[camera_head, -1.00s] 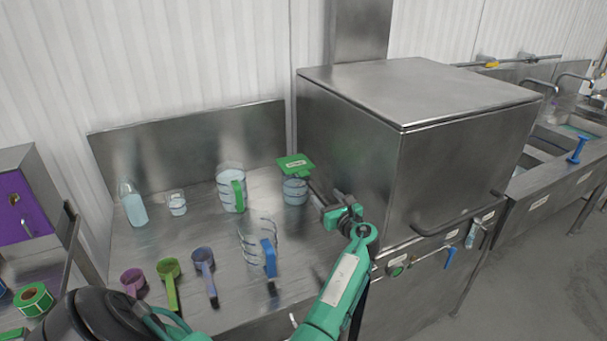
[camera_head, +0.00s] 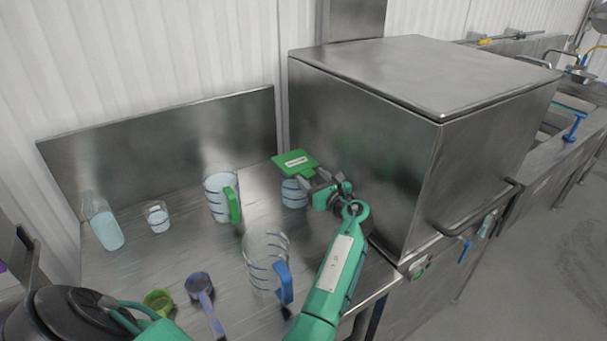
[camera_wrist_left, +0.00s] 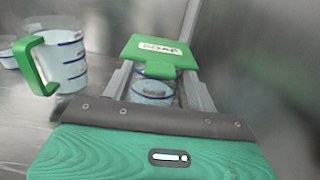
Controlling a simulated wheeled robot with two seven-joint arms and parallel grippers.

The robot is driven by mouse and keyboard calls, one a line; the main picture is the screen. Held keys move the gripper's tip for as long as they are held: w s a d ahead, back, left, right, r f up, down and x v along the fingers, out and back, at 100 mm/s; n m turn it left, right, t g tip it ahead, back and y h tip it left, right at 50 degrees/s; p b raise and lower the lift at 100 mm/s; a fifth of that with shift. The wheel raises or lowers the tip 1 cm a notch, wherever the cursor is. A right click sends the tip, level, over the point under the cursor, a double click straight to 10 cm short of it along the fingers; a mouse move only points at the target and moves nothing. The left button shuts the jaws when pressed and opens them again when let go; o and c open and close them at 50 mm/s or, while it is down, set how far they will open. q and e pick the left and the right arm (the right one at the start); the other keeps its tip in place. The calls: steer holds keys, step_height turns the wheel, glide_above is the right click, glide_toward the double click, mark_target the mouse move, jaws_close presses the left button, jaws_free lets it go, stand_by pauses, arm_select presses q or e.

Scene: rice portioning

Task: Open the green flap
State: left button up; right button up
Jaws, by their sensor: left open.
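The green flap (camera_head: 296,162) with a white label lies flat on top of a clear container (camera_head: 294,193) with blue markings. In the left wrist view the flap (camera_wrist_left: 160,54) reads "SOAP" and the container (camera_wrist_left: 153,90) shows below it. My left gripper (camera_head: 312,183) is open at the container's right side. In the left wrist view its two fingers lie on either side of the container, below the flap's level in the picture. Whether they touch it I cannot tell. My right gripper is not in view.
A jug with a green handle (camera_head: 220,195) stands left of the container, and a jug with a blue handle (camera_head: 265,262) in front. A large steel machine (camera_head: 400,150) rises close on the right.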

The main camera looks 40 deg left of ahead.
arm_select(q)
steer(key=shift+a+r, duration=0.1)
steer(key=shift+a, duration=0.05)
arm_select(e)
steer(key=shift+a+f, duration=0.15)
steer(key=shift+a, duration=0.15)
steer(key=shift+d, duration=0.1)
